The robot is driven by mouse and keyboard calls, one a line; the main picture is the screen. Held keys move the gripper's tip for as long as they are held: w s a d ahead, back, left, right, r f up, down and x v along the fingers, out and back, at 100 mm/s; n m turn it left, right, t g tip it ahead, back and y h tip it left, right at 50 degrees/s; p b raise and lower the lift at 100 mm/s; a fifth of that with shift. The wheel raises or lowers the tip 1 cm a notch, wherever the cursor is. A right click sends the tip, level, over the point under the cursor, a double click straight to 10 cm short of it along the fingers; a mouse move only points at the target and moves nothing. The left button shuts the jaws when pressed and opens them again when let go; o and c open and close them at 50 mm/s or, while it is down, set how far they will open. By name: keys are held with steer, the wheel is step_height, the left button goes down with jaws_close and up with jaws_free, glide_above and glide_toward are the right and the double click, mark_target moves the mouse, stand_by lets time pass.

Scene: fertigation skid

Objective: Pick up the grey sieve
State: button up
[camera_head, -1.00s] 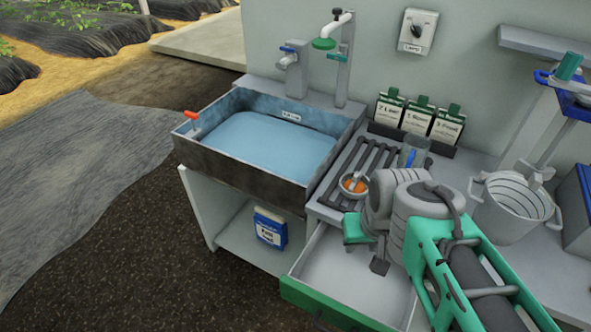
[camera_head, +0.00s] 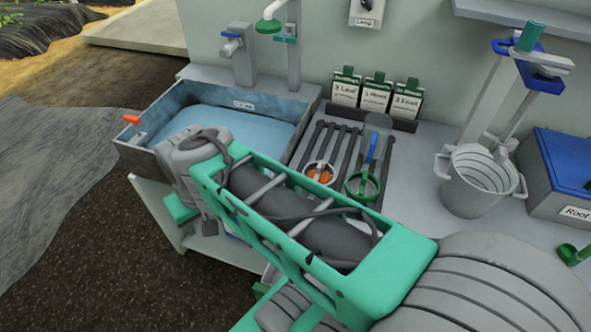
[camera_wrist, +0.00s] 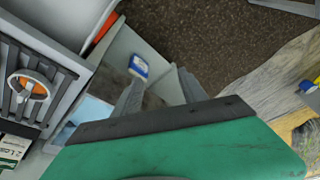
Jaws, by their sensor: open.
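A small round item with a grey rim and an orange inside (camera_head: 319,174) sits on the dark slatted rack; it looks like the grey sieve, with a thin grey bar across it. It also shows at the left of the wrist view (camera_wrist: 28,88). Whether the orange is a bowl beneath or contents, I cannot tell. My gripper (camera_wrist: 160,88) is open and empty, its two grey fingers apart, pointing down over the basin's front side. It is well left of the sieve in the head view. The fingertips are partly hidden by my arm there.
A water-filled basin (camera_head: 133,157), a card holder (camera_head: 402,123), a grey bucket (camera_head: 466,198) and a blue-lidded box (camera_head: 546,184) stand around. A blue-and-white packet (camera_wrist: 138,66) is below the bench.

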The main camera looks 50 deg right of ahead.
mark_target(320, 164)
steer(key=o, duration=0.3)
steer(key=w+d+r+m+g+p, duration=0.1)
steer(key=w+d+m+p, duration=0.1)
steer(key=d+m, duration=0.7)
steer(key=shift+w+d+r+h, duration=0.3)
steer(key=shift+w+d, duration=0.2)
steer(key=shift+d, duration=0.3)
steer(key=o, duration=0.3)
steer(key=s+d+f+m+g+p, duration=0.1)
steer(key=d+m+p, duration=0.1)
steer(key=d+m, duration=1)
steer(key=shift+s+d+f, duration=0.15)
steer(key=shift+d+f, duration=0.2)
steer(key=shift+d, duration=0.8)
steer(key=o, duration=0.4)
steer(key=s+d+f+m, duration=0.1)
steer(key=s+d+m, duration=0.1)
steer(key=d+m, duration=0.1)
steer(key=s+d+f+m, duration=0.1)
steer(key=d+m, duration=0.2)
steer(key=s+d+f+m+g+p, duration=0.1)
steer(key=s+d+m, duration=0.1)
steer(key=d, duration=0.2)
steer(key=shift+s+f+m+y, duration=0.1)
steer(key=shift+s+m+y, duration=0.25)
steer(key=shift+m+y, duration=0.05)
steer(key=shift+o, duration=0.3)
step_height(320, 164, down, 8)
steer(key=shift+w+r+p, duration=0.1)
steer(key=shift+p, duration=0.7)
